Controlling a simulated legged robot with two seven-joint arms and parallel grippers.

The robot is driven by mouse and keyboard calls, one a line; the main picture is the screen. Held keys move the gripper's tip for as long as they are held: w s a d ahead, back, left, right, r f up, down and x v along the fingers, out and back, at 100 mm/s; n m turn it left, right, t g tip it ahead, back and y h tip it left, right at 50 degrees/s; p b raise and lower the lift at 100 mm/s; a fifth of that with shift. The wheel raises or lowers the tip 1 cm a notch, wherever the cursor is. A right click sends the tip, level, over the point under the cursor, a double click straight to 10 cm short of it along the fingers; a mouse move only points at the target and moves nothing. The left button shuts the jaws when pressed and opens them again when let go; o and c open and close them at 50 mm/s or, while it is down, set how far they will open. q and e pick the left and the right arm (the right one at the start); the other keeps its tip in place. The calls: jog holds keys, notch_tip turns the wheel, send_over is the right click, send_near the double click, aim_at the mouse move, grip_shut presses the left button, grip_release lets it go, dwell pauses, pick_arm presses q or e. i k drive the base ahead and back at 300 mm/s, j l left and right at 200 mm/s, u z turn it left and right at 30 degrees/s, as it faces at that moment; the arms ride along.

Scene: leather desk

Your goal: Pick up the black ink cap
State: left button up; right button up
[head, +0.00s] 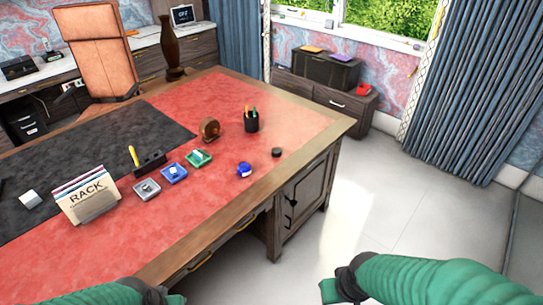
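The black ink cap (276,152) is a small dark round piece lying on the red leather top of the desk (300,122), near its right front edge. A blue ink pot (244,170) with a white part stands to its left and nearer to me. My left gripper (168,297) is at the bottom edge, mostly cut off, well short of the cap. My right gripper (332,290) is low in front of the desk, over the floor and far from the cap. The fingers of both are too cut off or hidden to judge their opening.
A pen cup (251,121), a round brown object (210,129), small coloured trays (173,173) and a card rack (87,195) stand left of the cap. The leather right of the cap is clear. The desk's wooden edge (292,167) lies between my grippers and the cap.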

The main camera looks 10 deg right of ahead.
aim_at(276, 152)
jog(key=i+l+u, duration=0.3)
jog(key=i, duration=0.2)
jog(key=i+l+u, duration=0.25)
jog(key=i+l, duration=0.15)
jog(key=i+l+u, duration=0.3)
jog(key=l, duration=0.35)
jog(key=i+l+u, duration=0.25)
jog(key=i+l, duration=0.15)
jog(key=l, duration=0.2)
